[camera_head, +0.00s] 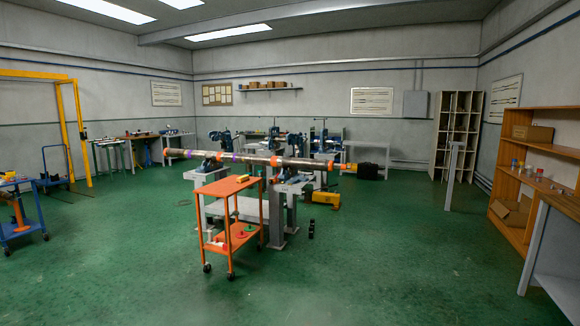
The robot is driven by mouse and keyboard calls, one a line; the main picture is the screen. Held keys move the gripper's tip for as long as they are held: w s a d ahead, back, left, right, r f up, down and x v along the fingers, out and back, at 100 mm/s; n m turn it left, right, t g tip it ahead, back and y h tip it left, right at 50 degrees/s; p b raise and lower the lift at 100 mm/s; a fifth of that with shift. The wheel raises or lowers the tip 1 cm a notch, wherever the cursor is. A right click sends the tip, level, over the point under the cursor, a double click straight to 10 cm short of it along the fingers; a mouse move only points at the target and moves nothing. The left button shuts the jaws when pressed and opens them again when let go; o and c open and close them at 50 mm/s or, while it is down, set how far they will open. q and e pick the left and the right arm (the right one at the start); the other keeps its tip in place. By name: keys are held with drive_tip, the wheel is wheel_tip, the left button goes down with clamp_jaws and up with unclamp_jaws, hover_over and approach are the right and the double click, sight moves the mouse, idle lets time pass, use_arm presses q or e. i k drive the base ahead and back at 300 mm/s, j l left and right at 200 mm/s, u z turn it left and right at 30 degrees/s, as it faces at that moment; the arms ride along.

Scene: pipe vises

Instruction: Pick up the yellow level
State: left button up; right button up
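A small yellow object (243,178), which looks like the level, lies on the top shelf of the orange cart (222,190), near its back right side. It is too small to make out fully. A larger yellow case or machine (327,198) sits on the floor to the right of the vise stands. Neither of my grippers shows in this view.
A long pipe (300,162) with coloured bands rests across grey vise stands (277,230) just behind the cart. Small dark items (311,228) stand on the floor to the right. A wooden shelf (512,195) and grey bench (550,250) line the right side. The front floor is clear.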

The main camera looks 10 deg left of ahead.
sight(241, 179)
drive_tip(key=i+u, duration=0.2)
drive_tip(key=i, duration=3.9)
drive_tip(key=i+u, duration=0.15)
drive_tip(key=i, duration=0.55)
drive_tip(key=i+l+u, duration=0.15)
drive_tip(key=i, duration=0.5)
